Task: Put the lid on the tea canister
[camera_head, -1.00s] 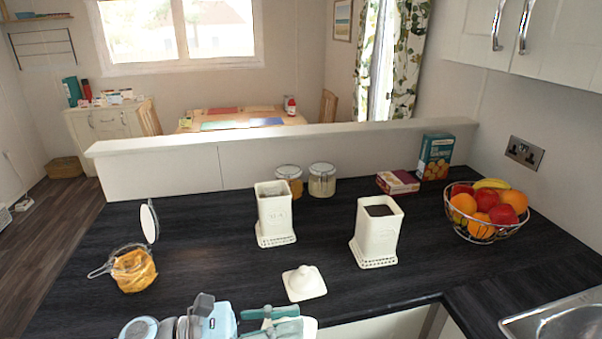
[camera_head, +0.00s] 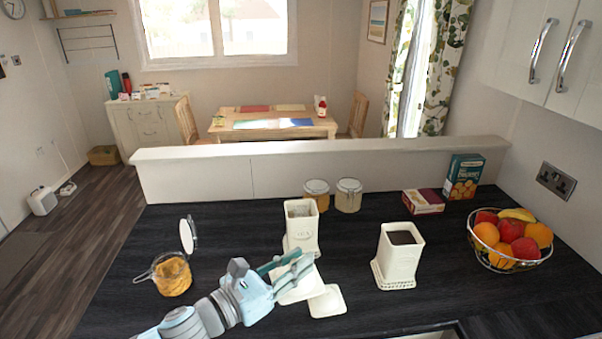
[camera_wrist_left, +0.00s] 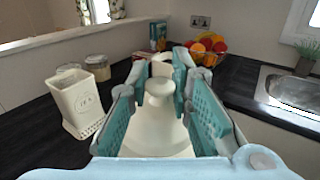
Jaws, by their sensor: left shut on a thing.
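The tea canister (camera_head: 302,228) is a white, square, open-topped pot with dark lettering, upright on the dark counter. It also shows at the left of the left wrist view (camera_wrist_left: 78,104). My left gripper (camera_head: 291,268) is just in front of the canister and overlaps its lower part in the head view. It is shut on the white lid (camera_head: 290,295). In the left wrist view the lid's round knob (camera_wrist_left: 159,90) is between the fingers and its broad base is below. Whether the lid touches the counter is hard to tell. My right gripper is out of view.
A flat white square piece (camera_head: 328,303) lies on the counter right of the lid. A second white canister (camera_head: 400,258) with dark contents stands to the right. An open jar (camera_head: 172,277) is at the left, a fruit basket (camera_head: 510,240) at the right. Two jars (camera_head: 348,196) stand behind.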

